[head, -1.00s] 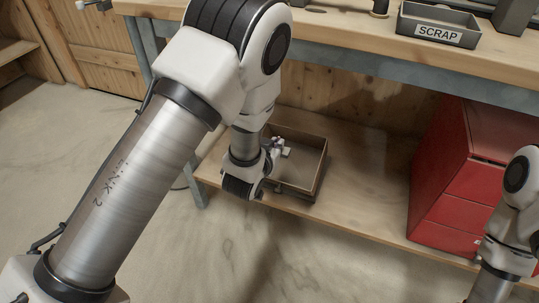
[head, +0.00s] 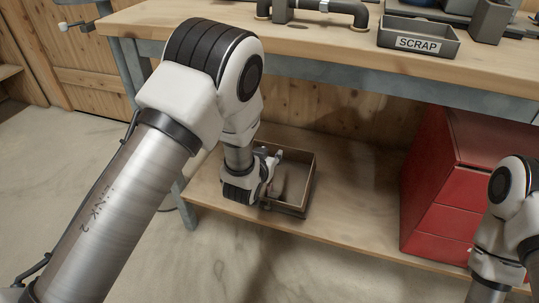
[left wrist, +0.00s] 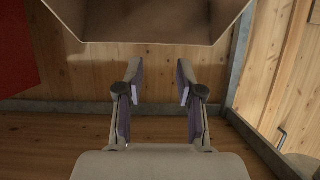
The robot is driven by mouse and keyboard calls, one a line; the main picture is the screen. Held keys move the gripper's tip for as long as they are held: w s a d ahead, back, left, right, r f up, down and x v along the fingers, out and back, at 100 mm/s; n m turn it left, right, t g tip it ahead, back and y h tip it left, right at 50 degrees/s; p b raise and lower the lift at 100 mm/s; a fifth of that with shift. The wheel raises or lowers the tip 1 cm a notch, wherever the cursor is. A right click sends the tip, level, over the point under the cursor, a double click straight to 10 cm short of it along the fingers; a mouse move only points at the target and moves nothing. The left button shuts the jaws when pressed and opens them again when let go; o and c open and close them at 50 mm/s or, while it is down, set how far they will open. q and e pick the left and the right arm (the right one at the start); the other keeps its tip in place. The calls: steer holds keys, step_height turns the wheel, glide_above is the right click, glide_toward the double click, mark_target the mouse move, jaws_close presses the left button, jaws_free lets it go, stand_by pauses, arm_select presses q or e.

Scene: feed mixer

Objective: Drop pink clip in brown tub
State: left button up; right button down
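The brown tub (head: 316,172) is an open, dark-rimmed box on the lower wooden shelf. My left gripper (head: 277,172) is at its left side, and its fingers overlap the opening in the head view; their exact depth I cannot tell. In the left wrist view my gripper (left wrist: 160,78) has its two fingers apart, with nothing visible between them. A brown box-like shape (left wrist: 160,30), apparently the tub, fills the top of that view, beyond the fingertips. I cannot make out the pink clip in any view. My right gripper is out of view.
The workbench (head: 330,52) overhangs the shelf (head: 345,225). A SCRAP bin (head: 418,47) and a dark pipe (head: 325,10) are on the bench. A red drawer cabinet (head: 440,190) stands right of the tub. The shelf between them is clear.

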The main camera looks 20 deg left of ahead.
arm_select(q)
steer(key=shift+s, duration=0.1)
steer(key=v, duration=1.1)
steer(key=shift+s+r, duration=0.25)
steer(key=shift+s, duration=0.1)
